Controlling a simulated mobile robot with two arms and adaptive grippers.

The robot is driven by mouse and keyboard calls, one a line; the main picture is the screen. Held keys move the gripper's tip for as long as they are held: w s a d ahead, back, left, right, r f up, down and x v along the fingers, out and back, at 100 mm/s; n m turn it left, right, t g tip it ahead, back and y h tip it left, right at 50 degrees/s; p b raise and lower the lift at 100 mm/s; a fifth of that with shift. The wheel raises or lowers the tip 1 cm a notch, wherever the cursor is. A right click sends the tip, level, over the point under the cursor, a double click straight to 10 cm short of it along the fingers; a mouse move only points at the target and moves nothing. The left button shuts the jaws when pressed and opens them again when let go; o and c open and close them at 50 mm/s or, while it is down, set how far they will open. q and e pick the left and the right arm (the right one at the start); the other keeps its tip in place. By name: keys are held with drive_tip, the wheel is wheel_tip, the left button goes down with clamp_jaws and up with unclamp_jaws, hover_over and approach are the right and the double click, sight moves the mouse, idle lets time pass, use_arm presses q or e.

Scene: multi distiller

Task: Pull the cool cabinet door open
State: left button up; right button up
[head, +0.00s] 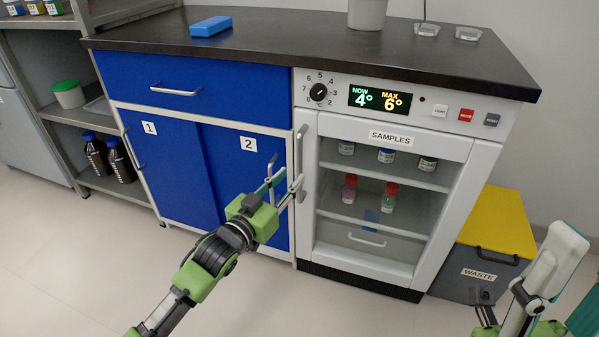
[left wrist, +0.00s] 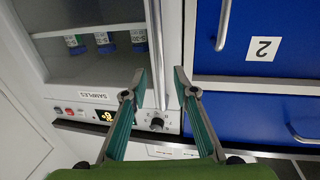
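The white cool cabinet (head: 390,200) has a glass door labelled SAMPLES, and the door looks shut. Its vertical handle (head: 299,150) runs along the door's left edge. My left gripper (head: 283,181) is open at the lower part of this handle. In the left wrist view the handle (left wrist: 156,45) runs between the spread fingertips (left wrist: 159,70); contact with either finger cannot be made out. My right gripper (head: 540,270) is partly in view at the lower right, away from the cabinet, and its opening is unclear.
Blue cabinet doors with their own handles (head: 272,165) stand just left of the cool cabinet. A grey waste bin with a yellow lid (head: 497,225) stands at its right. Several small bottles (head: 388,197) are behind the glass. The floor in front is clear.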

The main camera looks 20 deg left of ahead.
sight(298, 170)
use_arm(q)
drive_tip(key=b+x, duration=0.1)
drive_tip(key=x, duration=0.4)
drive_tip(key=shift+w+d+b, duration=0.1)
drive_tip(key=shift+w+b, duration=0.2)
drive_tip(key=shift+w, duration=0.05)
clamp_jaws()
